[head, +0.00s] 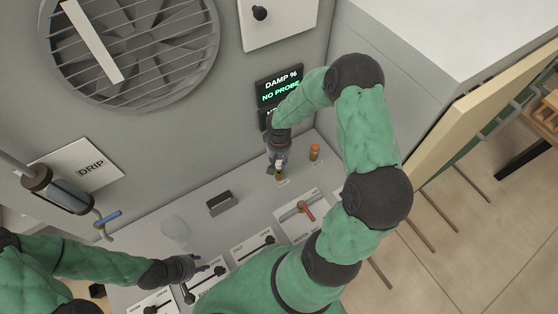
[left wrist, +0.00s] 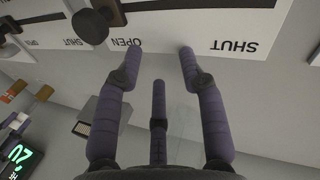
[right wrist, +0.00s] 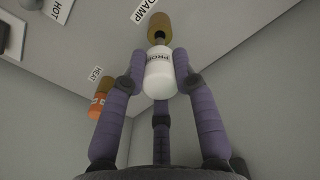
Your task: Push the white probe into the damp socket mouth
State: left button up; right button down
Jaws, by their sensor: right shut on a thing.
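The white probe (right wrist: 160,77) is held between the fingers of my right gripper (right wrist: 159,62), with its dark tip pointing at the damp socket (right wrist: 160,24). The socket is a brass-coloured cylinder beside a DAMP label. The tip is at or very near the mouth; I cannot tell whether it is inside. In the head view my right gripper (head: 278,163) is just above the socket (head: 281,176), and the display (head: 280,91) reads NO PROBE. My left gripper (left wrist: 160,50) is open and empty over the panel, near the levers.
A dark box (head: 219,202) and a red-handled lever (head: 305,209) sit on the bench. A fan (head: 130,50) is on the wall behind.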

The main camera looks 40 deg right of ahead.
pick_arm(q)
jog(key=shift+s+a+f+b, duration=0.1)
jog(key=shift+f+b, duration=0.5)
pick_arm(e)
jog(key=shift+s+a+f, duration=0.1)
jog(key=shift+f, duration=0.45)
pick_arm(q)
jog(key=shift+f, duration=0.25)
pick_arm(e)
jog(key=shift+f, duration=0.2)
pick_arm(q)
jog(key=shift+f+b, duration=0.25)
jog(key=shift+b, duration=0.2)
pick_arm(e)
jog(key=shift+f, duration=0.4)
pick_arm(q)
jog(key=shift+b+x, duration=1)
jog(key=shift+b, duration=0.05)
pick_arm(e)
jog(key=shift+d+f, duration=0.2)
jog(key=shift+f, duration=0.3)
jog(key=shift+d+f, duration=0.15)
jog(key=shift+f, duration=0.3)
pick_arm(q)
jog(key=shift+o, duration=0.7)
jog(key=shift+a+f, duration=0.15)
jog(key=shift+f, duration=0.1)
pick_arm(e)
jog(key=shift+f, duration=0.2)
